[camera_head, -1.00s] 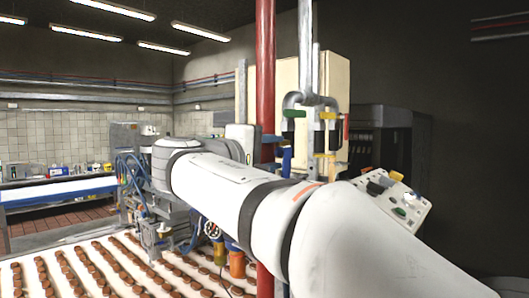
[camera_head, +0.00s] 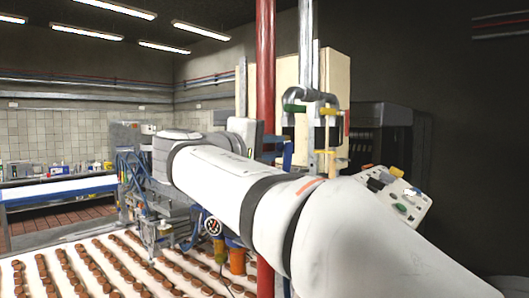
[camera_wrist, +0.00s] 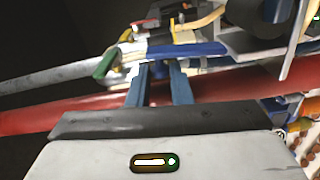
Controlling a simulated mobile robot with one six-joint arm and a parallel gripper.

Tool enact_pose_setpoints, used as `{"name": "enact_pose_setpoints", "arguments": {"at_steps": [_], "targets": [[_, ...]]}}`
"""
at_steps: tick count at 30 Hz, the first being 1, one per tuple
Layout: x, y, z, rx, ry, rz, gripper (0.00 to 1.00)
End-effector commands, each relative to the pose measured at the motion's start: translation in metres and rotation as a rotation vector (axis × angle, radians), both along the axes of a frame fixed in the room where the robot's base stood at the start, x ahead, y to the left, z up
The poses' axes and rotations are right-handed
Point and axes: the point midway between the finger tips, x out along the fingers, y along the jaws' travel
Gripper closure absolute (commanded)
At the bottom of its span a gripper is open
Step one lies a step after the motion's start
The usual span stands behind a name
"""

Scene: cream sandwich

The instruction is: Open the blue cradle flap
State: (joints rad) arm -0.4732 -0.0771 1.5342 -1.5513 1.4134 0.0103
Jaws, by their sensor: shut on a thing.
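The blue cradle flap (camera_wrist: 188,50) is a flat blue bar lying across the upper middle of the wrist view. My gripper (camera_wrist: 160,70) has its two blue fingers at the near edge of this bar and is shut on it. The exact contact at the fingertips is hard to make out. In the head view a blue upright piece (camera_head: 288,154), which looks like the same flap, shows just right of the red pole. My white arm hides much of the area below it.
The red pole (camera_head: 265,80) stands close beside my wrist. Grey pipes with a green handle (camera_head: 294,108) and a yellow handle (camera_head: 327,111) are just right. A button panel (camera_head: 400,195) is at the right. Rows of biscuits on a white conveyor (camera_head: 50,290) run below left.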

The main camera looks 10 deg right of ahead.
Motion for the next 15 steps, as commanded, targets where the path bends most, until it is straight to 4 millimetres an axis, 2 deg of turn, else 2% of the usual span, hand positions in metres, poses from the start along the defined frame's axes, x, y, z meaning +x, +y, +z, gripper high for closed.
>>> {"name": "enact_pose_setpoints", "arguments": {"at_steps": [1,15], "targets": [[-0.0016,-0.0014,-0.006,0.013,-0.021,0.0,1.0],[-0.007,-0.0058,0.0009,0.076,-0.105,-0.001,1.0]]}}
